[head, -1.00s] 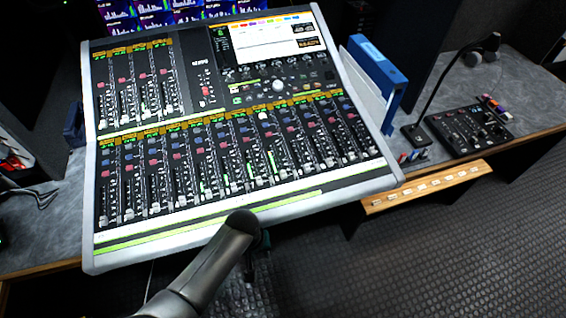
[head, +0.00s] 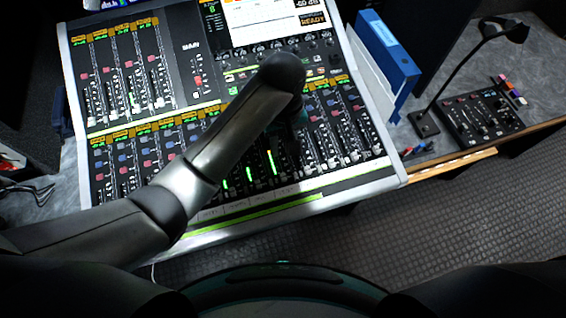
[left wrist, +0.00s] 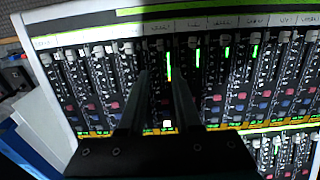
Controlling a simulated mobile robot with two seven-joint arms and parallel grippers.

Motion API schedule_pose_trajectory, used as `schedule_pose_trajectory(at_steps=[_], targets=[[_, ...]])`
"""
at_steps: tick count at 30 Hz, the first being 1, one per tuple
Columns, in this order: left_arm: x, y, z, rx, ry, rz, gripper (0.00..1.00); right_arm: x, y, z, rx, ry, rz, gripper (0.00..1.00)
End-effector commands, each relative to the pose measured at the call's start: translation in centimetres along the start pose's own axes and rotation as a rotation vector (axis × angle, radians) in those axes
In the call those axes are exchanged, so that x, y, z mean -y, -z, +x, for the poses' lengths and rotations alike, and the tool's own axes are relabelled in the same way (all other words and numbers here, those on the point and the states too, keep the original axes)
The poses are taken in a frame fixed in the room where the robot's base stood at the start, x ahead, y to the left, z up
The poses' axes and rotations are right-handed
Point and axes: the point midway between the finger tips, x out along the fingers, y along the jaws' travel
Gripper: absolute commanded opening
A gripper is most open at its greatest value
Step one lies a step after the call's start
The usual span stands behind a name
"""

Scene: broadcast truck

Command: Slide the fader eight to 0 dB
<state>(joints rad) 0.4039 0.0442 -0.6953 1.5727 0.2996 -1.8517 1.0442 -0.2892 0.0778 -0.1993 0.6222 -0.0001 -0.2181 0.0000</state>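The mixing console (head: 352,182) fills the middle of the head view, with a long lower bank of faders (head: 130,172). Channel labels are too small to read, so I cannot tell which fader is eight. My left arm reaches over the bank, and its gripper (head: 297,125) is mostly hidden beneath the wrist. In the left wrist view, my left gripper (left wrist: 162,78) has two dark fingers apart with nothing between them. They point at the lower bank, over a strip beside a lit green meter (left wrist: 168,66). Contact with a fader cap (left wrist: 158,45) cannot be told. My right gripper is not in view.
A blue binder (head: 388,55) stands right of the console. Beyond it are a desk microphone (head: 425,122) and a small black control panel (head: 482,118). A shorter fader bank (head: 125,75) lies at the console's upper left. Open floor (head: 450,220) is at lower right.

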Motion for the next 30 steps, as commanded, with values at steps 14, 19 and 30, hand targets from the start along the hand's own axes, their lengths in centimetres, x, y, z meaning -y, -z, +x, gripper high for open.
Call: schedule_pose_trajectory(at_steps=[14, 19, 30], targets=[[0.1, 0.0, 10.3, 0.001, 0.004, 0.001, 0.33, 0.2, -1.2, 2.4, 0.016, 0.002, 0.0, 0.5], [0.1, 0.0, 12.6, 0.0, 0.002, 0.001, 0.33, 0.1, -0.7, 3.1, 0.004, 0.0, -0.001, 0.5], [0.1, 0.0, 13.9, -0.002, 0.0, 0.002, 0.33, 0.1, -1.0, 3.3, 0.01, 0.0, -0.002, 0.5]])
